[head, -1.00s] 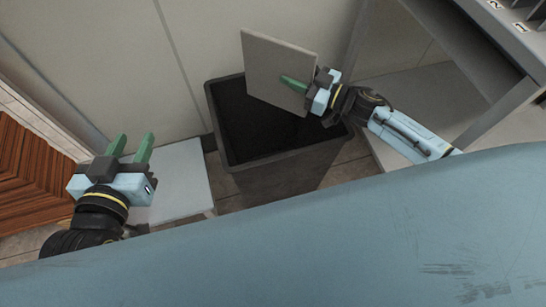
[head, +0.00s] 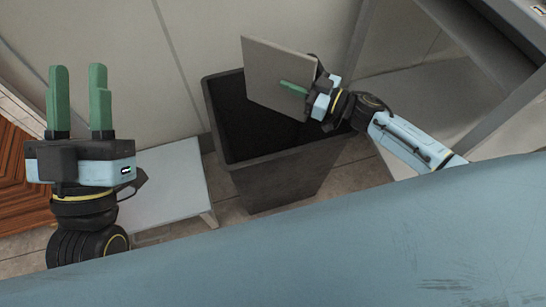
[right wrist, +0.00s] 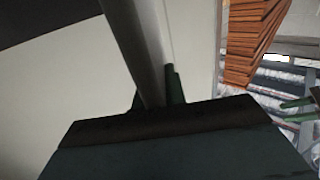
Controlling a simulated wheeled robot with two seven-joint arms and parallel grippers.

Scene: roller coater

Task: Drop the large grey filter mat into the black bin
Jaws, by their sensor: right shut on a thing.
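The large grey filter mat (head: 277,74) is a flat square panel, held tilted above the mouth of the black bin (head: 280,185). My right gripper (head: 292,87) is shut on the mat's right side, with one green finger across its near face. In the right wrist view the mat shows as a narrow edge (right wrist: 133,50) between the green fingers. The mat's lower part overlaps the bin's opening in the head view; I cannot tell whether it is below the rim. My left gripper (head: 78,100) is open and empty, left of the bin.
A low white stool or step (head: 165,185) stands left of the bin. A pale wall (head: 110,60) is behind the bin. A grey shelf unit (head: 450,85) stands to the right. Brown slatted wood (head: 18,190) lies at the far left.

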